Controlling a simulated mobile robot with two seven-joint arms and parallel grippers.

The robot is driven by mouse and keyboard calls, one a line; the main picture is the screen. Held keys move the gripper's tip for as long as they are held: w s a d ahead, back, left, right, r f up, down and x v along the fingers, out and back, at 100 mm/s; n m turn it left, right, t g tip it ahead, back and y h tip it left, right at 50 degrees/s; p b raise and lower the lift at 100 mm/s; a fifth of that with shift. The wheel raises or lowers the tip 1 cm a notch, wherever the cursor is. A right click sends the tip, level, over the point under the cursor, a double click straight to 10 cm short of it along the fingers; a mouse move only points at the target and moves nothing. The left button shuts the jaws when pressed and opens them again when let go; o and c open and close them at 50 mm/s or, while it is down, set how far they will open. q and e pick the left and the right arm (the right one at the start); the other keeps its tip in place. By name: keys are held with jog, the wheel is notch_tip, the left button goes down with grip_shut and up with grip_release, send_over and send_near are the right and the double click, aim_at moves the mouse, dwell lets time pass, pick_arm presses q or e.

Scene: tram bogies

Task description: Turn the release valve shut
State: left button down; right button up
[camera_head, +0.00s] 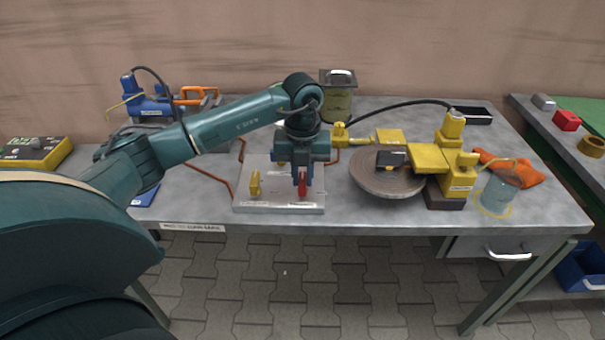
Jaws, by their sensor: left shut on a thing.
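My left gripper (302,183) points straight down over a grey plate (278,208) on the workbench. It is shut on a small red handle (302,190), which appears to be the release valve. The gripper hides the handle's upper part, so its exact angle is hard to tell. A yellow handle (255,183) stands upright on the same plate, to the left of the gripper and apart from it. Small labels lie along the plate's front edge, too small to read. My right gripper is not in view.
A round grey disc (370,181) with a yellow device (430,158) over it stands close on the right. A lidded can (338,103) and blue tool (150,108) stand behind.

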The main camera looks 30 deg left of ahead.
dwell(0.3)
pick_arm(q)
jog(key=m, duration=0.5)
jog(key=shift+m+b, duration=0.3)
jog(key=shift+m, duration=0.1)
jog(key=m, duration=0.3)
jog(key=shift+m, duration=0.3)
jog(key=m+b, duration=0.1)
jog(key=m, duration=0.1)
jog(key=shift+m, duration=0.4)
jog(key=m, duration=0.3)
jog(key=shift+m+b, duration=0.35)
jog(key=shift+m, duration=0.95)
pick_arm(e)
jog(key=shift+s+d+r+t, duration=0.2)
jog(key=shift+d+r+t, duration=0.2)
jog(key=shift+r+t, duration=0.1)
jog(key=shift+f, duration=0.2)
pick_arm(q)
jog(key=c, duration=1.4)
grip_release()
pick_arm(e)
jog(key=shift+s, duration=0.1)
